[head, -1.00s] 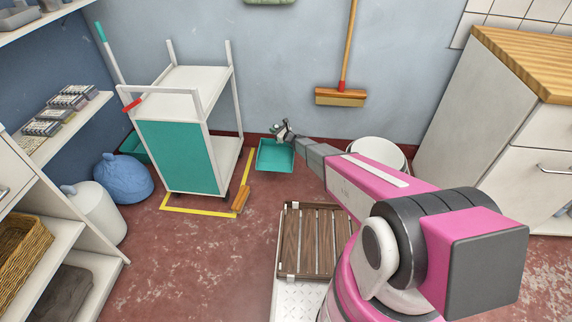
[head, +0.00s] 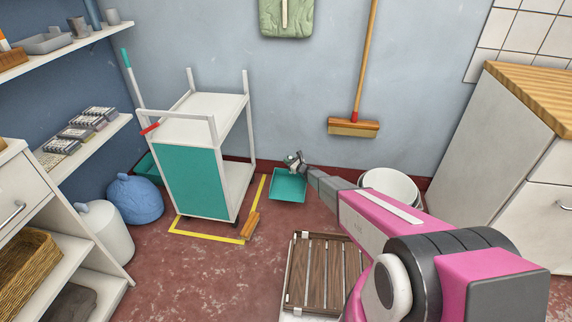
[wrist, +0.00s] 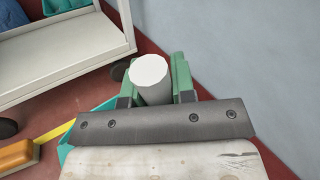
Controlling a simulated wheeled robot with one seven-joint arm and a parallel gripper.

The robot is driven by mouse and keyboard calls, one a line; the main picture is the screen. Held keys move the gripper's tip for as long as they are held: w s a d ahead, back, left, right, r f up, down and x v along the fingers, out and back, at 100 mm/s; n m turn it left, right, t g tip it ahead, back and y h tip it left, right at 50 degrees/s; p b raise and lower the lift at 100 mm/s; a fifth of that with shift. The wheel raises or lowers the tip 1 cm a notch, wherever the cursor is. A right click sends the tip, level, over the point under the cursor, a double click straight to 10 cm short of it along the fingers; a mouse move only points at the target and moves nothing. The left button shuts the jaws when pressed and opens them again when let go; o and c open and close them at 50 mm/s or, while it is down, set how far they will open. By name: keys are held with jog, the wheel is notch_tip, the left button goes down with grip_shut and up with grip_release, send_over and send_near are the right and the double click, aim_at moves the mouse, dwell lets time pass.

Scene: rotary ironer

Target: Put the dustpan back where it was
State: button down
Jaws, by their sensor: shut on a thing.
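The teal dustpan (head: 289,187) is near the back wall, just right of the white trolley. My gripper (head: 295,161) is at its far side, near the wall. In the wrist view the green fingers (wrist: 155,85) are shut around an upright white cylinder, the dustpan's handle (wrist: 152,70). Part of the teal pan (wrist: 92,135) shows below and left of the fingers; the rest is hidden behind my gripper. I cannot tell whether the pan touches the floor.
The white trolley (head: 194,180) with a teal panel stands inside yellow floor tape (head: 207,234). A wooden brush head (head: 250,226) lies on the tape's right corner. A white bucket (head: 388,185) is right of the dustpan, a broom (head: 354,126) hangs above, and a slatted wooden rack (head: 322,272) is in front.

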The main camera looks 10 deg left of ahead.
jog(key=w+d+f, duration=0.4)
jog(key=w+f, duration=0.2)
jog(key=f, duration=0.2)
jog(key=shift+d, duration=0.35)
jog(key=shift+f, duration=0.25)
